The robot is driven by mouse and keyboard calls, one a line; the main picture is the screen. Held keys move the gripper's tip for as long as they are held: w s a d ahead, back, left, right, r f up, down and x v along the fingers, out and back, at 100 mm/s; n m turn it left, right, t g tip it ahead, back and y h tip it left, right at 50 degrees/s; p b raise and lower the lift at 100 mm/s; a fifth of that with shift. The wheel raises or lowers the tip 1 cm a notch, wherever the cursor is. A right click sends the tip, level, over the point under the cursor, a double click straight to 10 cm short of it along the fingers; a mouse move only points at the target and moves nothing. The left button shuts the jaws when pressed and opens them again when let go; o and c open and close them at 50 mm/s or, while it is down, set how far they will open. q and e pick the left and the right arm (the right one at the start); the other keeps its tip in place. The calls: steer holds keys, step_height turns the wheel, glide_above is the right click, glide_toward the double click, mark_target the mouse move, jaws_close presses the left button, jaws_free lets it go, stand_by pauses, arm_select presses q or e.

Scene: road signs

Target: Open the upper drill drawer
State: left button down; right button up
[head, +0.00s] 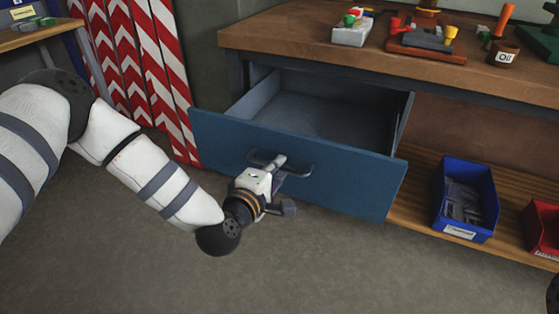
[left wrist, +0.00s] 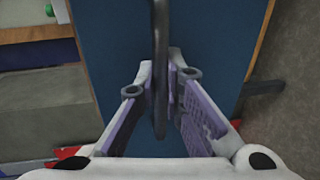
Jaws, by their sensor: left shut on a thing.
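The blue drawer (head: 340,178) under the workbench is pulled well out, and its grey inside shows empty. Its dark bar handle (head: 298,170) sits at the middle of the front panel. My left gripper (head: 275,164) is shut on the handle, coming at it from the front. In the left wrist view the handle (left wrist: 160,50) runs between the two fingers (left wrist: 162,95), with the blue drawer front (left wrist: 115,50) behind. My right gripper is not in view.
The wooden workbench (head: 300,38) carries a parts tray (head: 352,32), a red tool set (head: 425,45) and an oil pot (head: 502,54). A blue bin (head: 465,200) and a red bin (head: 543,230) stand on the low shelf. Striped boards (head: 150,60) lean at left. The floor in front is clear.

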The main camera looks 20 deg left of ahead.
arm_select(q)
steer(key=c, duration=1.7)
jaws_free()
steer(key=v, duration=1.2)
steer(key=shift+s, duration=0.1)
